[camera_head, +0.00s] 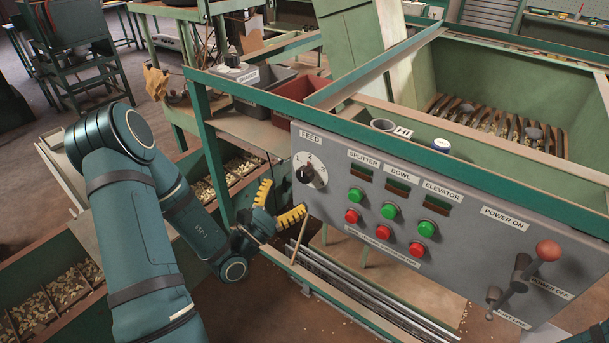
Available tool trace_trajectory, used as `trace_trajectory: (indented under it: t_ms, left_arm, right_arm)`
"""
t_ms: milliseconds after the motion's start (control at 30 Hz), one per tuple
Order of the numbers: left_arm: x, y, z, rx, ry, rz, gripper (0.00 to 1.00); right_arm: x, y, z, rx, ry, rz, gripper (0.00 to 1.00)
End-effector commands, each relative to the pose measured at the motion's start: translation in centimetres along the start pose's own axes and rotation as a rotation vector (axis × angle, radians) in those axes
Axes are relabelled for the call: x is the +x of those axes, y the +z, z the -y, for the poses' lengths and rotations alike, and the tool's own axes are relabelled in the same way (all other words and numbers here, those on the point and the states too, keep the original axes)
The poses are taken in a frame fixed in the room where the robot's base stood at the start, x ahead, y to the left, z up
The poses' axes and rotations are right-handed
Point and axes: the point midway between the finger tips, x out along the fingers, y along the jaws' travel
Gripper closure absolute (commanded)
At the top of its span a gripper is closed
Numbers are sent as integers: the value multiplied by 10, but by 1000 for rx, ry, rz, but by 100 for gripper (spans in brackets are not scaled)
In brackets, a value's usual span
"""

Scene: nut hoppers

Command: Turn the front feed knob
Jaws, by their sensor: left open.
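The feed knob (306,174) is a black knob on a white dial marked FEED, at the left end of the grey control panel (455,268). My left gripper (284,195) is open, with its two yellow-padded fingers spread apart. It is just left of and below the knob in the picture, and nothing shows between the fingers. The knob is in clear view and appears apart from the fingers. My right gripper is not in view.
Green buttons (389,210) and red buttons (384,232) sit right of the dial. A red-balled power lever (548,251) stands out at the panel's right end. A green frame rail (330,105) runs above the panel. Metal rails (350,295) lie below it.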

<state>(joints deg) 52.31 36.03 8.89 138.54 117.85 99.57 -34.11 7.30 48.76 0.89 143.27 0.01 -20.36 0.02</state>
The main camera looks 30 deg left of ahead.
Motion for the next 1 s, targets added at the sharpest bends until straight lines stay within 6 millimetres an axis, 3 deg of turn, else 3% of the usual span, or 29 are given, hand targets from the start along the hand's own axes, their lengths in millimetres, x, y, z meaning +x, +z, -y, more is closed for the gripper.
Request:
trace_trajectory:
  t_ms: [100,333,800,1000]
  left_arm:
    - [24,1,1,1,-3,5,26]
    - [56,0,1,0,-2,1,26]
    - [67,0,1,-2,-1,-1,25]
    - [67,0,1,-2,-1,0,94]
  right_arm:
    - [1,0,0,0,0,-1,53]
    - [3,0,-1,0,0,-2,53]
    - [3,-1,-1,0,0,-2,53]
    - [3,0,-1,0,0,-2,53]
